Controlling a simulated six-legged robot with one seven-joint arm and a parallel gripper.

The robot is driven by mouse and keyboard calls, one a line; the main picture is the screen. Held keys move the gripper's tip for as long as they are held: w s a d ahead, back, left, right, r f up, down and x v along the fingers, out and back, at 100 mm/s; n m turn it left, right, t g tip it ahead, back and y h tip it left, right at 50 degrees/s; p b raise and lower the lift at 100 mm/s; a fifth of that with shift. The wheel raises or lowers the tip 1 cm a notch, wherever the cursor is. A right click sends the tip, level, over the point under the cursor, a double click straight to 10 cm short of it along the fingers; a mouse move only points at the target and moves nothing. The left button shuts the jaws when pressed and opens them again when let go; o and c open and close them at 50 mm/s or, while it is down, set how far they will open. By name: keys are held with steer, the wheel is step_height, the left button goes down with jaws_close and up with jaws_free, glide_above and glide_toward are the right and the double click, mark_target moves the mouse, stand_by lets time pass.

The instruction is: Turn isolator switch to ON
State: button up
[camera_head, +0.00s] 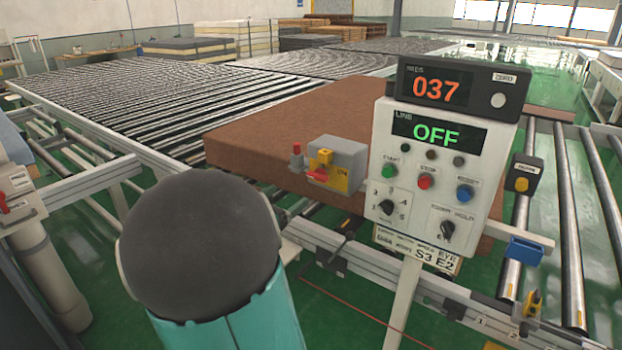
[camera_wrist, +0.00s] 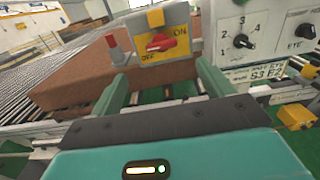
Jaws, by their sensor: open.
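The isolator switch is a red rotary handle (camera_wrist: 161,43) on a yellow plate (camera_wrist: 178,50) fixed to a grey box (camera_head: 343,158). The plate carries OFF at lower left and ON at upper right. The handle lies roughly level in the wrist view; I cannot tell exactly which mark it points to. A yellow tab (camera_wrist: 156,18) sits above it. My gripper (camera_wrist: 163,70) is open and empty, its two green fingers apart, below and in front of the handle with no visible contact. In the head view my arm hides the gripper.
A control panel (camera_head: 401,210) with OFF on its display, buttons and knobs stands right of the switch box. A small red-topped post (camera_head: 296,157) is close on its left. A brown mattress (camera_head: 270,120) lies behind on rollers. A second red switch (camera_head: 8,203) is at far left.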

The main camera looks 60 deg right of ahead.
mark_target(315, 177)
steer(key=d, duration=0.4)
steer(key=s+d, duration=0.1)
steer(key=d, duration=0.3)
steer(key=s+d, duration=0.1)
steer(key=d, duration=0.3)
steer(key=c, duration=1)
